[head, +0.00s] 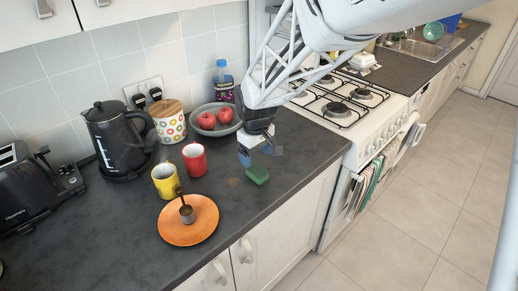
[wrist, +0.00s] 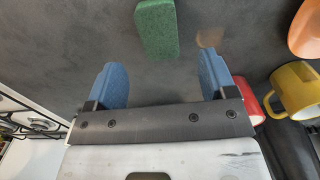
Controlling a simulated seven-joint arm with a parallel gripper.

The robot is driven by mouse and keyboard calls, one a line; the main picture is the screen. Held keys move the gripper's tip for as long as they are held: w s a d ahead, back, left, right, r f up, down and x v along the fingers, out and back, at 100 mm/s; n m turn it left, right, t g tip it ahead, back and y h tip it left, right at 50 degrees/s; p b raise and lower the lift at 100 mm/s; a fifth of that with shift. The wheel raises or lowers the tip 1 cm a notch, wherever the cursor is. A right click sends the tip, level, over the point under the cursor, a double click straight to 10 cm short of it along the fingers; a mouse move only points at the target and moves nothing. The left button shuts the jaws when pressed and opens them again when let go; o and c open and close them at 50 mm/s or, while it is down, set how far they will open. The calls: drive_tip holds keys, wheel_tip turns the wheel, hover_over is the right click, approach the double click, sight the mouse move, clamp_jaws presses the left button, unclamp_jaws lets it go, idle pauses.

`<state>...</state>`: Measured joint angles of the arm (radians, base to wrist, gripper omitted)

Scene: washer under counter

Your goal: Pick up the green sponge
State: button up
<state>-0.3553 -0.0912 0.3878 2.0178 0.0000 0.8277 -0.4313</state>
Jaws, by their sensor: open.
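The green sponge (head: 257,175) lies on the dark counter, near its front edge and left of the stove. In the wrist view the sponge (wrist: 156,28) is at the top middle, ahead of the fingertips and between their lines. My gripper (head: 262,154) is just above and behind the sponge in the head view. Its two blue fingers (wrist: 158,78) are spread apart with nothing between them, and they look apart from the sponge. The exact height above the counter is hard to tell.
An orange plate (head: 175,232) holding a small metal cup, a yellow mug (head: 165,182) and a red mug (head: 194,160) stand left of the sponge. A bowl of apples (head: 202,129) and a bottle (head: 223,83) are behind. The stove (head: 345,115) is at right.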

sight(257, 170)
drive_tip(key=shift+f, duration=0.85)
drive_tip(key=shift+f, duration=2.6)
drive_tip(key=shift+c, duration=0.2)
drive_tip(key=c, duration=1)
drive_tip(key=shift+r, duration=0.1)
